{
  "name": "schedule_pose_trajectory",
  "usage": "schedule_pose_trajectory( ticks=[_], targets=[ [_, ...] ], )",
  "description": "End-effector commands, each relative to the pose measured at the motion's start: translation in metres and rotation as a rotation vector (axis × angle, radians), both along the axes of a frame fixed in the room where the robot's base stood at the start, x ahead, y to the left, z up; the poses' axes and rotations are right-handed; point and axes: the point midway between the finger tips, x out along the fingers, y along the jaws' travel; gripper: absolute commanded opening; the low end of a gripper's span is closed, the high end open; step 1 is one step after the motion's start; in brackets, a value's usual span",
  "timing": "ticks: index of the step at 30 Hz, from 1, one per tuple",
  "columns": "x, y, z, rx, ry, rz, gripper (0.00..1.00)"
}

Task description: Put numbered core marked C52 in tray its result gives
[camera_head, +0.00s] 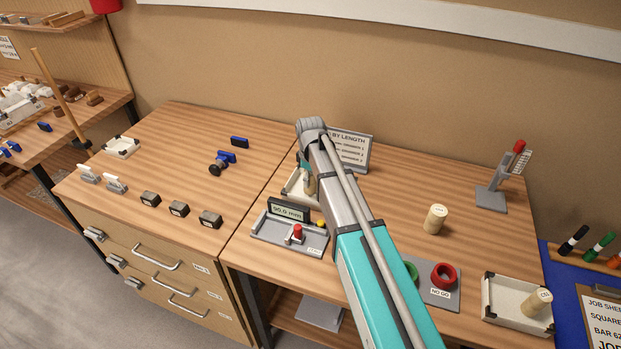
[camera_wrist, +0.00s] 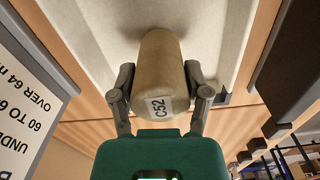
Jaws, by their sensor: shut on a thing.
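The core marked C52 (camera_wrist: 160,70) is a tan cylinder with a white label in the wrist view. My gripper (camera_wrist: 158,72) is shut on it, one finger on each side. Its far end is over or on the pale floor of a tray (camera_wrist: 225,40); I cannot tell whether it touches. In the head view my arm hides most of the gripper, and a bit of tan core (camera_head: 310,186) shows at a white tray (camera_head: 291,190) behind the gauge. The length card (camera_head: 352,150) stands beside it; the wrist view shows its bands (camera_wrist: 30,100) partly.
A length gauge (camera_head: 290,236) has a display ending in 0.0 mm, first digit unclear. Another core (camera_head: 435,219) stands on the bench. A right-hand tray (camera_head: 500,309) holds a core (camera_head: 537,302). A NO GO ring gauge (camera_head: 444,275) and a grey stand (camera_head: 490,197) are nearby.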

Motion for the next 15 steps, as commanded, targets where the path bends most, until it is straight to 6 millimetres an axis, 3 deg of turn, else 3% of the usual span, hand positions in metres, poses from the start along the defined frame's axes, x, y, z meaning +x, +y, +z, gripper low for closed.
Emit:
schedule_pose_trajectory(
  ticks=[1,7,15],
  targets=[
    [0.0000,0.0000,0.0001,0.000,0.000,0.000,0.64],
    [0.0000,0.0000,0.0001,0.000,0.000,0.000,1.00],
    [0.0000,0.0000,0.0001,0.000,0.000,0.000,1.00]
  ],
)
